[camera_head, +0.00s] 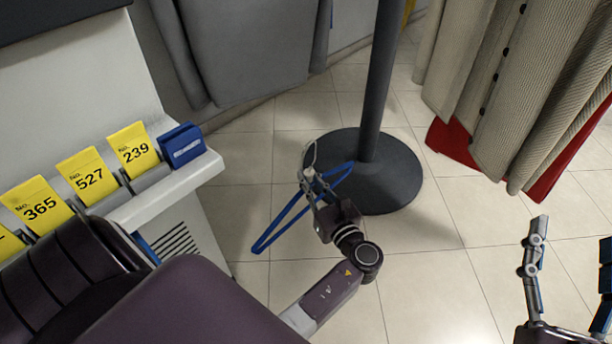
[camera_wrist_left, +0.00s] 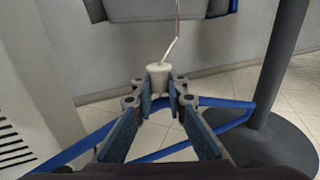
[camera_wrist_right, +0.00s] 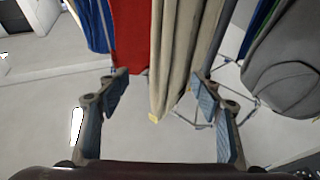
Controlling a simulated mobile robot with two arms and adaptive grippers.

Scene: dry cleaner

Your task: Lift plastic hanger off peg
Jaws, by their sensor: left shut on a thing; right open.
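The blue plastic hanger (camera_head: 277,229) hangs in the air in the head view, in front of the round stand base. It also shows in the left wrist view (camera_wrist_left: 172,149). My left gripper (camera_head: 312,182) is shut on the hanger's pale neck (camera_wrist_left: 158,76), and the thin hook rises above the fingertips (camera_wrist_left: 158,98). No peg shows at the hook. My right gripper (camera_wrist_right: 160,82) is open and empty, and it stands at the lower right of the head view (camera_head: 572,262).
A dark pole on a round base (camera_head: 395,185) stands just behind the hanger. A counter (camera_head: 175,190) with yellow number tags (camera_head: 133,149) is at the left. Grey garments (camera_head: 255,50) hang at the back, beige and red ones (camera_head: 500,90) at the upper right.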

